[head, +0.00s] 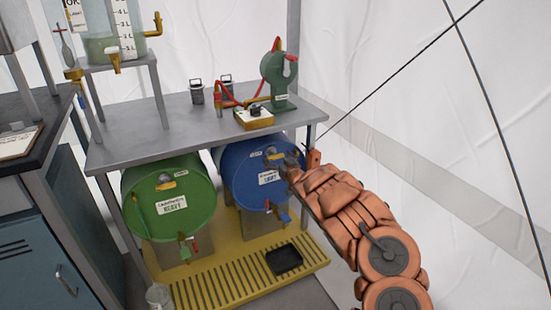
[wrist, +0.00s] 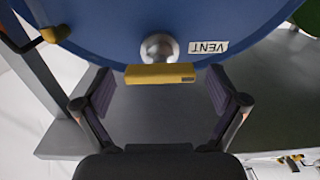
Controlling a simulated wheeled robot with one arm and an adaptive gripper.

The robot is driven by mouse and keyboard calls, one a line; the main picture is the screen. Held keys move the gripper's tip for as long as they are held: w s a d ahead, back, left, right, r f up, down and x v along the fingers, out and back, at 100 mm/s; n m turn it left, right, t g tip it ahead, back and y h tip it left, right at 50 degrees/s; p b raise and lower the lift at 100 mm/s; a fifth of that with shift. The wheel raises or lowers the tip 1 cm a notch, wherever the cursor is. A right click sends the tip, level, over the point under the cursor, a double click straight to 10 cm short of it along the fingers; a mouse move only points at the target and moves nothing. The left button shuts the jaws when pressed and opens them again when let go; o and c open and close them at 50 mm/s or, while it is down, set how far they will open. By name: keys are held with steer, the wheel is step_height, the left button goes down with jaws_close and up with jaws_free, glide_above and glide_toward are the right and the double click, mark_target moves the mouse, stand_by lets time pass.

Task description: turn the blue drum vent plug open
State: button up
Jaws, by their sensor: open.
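The blue drum (head: 248,183) lies on its side under the grey metal table in the head view, its round end facing out. It fills the top of the wrist view (wrist: 110,25). Its vent plug is a round metal knob (wrist: 159,48) with a yellow bar handle (wrist: 160,74), beside a VENT label that appears upside down. My gripper (wrist: 162,95) is open, with one dark finger pad at each side of the yellow bar and a visible gap on both sides. In the head view my gripper (head: 290,166) is at the drum's upper right and partly covers the plug area.
A green drum (head: 170,205) lies to the left. Both drums are above a yellow slatted tray (head: 215,287) with a black pan (head: 284,260). The table (head: 185,130) overhangs the drums and carries a green pump (head: 280,80). A table leg (head: 311,140) stands close to my gripper.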

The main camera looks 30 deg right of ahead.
steer(key=shift+w+r, duration=0.1)
steer(key=shift+w, duration=0.5)
steer(key=c, duration=1.2)
steer(key=shift+o, duration=0.2)
